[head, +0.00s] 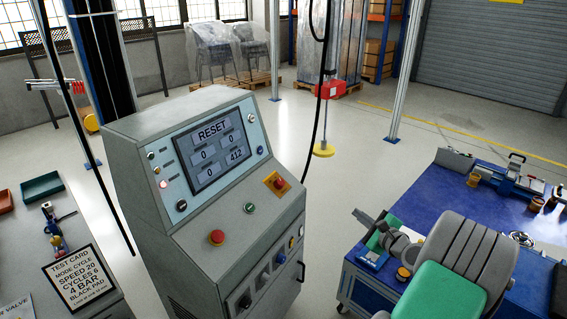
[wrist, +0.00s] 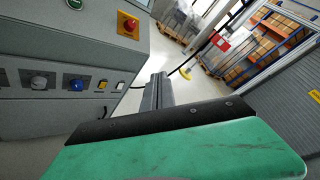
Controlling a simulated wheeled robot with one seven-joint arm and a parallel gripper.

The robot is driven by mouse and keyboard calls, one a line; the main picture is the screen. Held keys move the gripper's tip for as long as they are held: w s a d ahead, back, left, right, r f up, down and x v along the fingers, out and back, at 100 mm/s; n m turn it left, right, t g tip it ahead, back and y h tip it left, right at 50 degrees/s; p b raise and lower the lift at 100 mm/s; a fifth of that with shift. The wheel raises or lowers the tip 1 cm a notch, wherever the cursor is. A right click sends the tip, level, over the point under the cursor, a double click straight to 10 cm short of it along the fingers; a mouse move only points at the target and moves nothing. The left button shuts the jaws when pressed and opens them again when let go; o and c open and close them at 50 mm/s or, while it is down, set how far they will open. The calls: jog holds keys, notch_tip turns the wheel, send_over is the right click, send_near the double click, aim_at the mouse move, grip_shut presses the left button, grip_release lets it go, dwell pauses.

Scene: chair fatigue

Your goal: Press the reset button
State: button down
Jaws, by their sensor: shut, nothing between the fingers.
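The grey control console (head: 150,140) stands left of centre in the head view. Its screen (head: 212,145) reads RESET above several numbers. The lower front has a row of controls, including a blue one (wrist: 77,85), an amber one (wrist: 103,85) and a white one (wrist: 120,86). I cannot read which is labelled reset. My gripper (head: 358,214) is shut and empty, right of the console and apart from it; its fingers (wrist: 158,92) show in the wrist view.
A blue-topped bench (head: 460,195) with fixtures lies at right, close behind my arm. A side bench at left holds a test card (head: 84,280) reading speed 20, cycles 6, 4 bar, black pad. A hanging cable (head: 323,90) drops beyond the console.

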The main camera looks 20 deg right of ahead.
jog(key=w+a+r+n+g+y, duration=0.2)
jog(key=a+n+g, duration=0.6)
jog(key=a+n, duration=1.25)
jog(key=s+a+r+n+g+h, duration=0.1)
jog(key=s+a+n+g, duration=0.3)
jog(key=s+a, duration=1)
jog(key=s+r+n, duration=0.1)
jog(key=s+n, duration=0.1)
jog(key=s, duration=0.1)
jog(key=shift+s+a+n, duration=0.35)
jog(key=shift+s+a, duration=0.05)
jog(key=shift+a, duration=0.1)
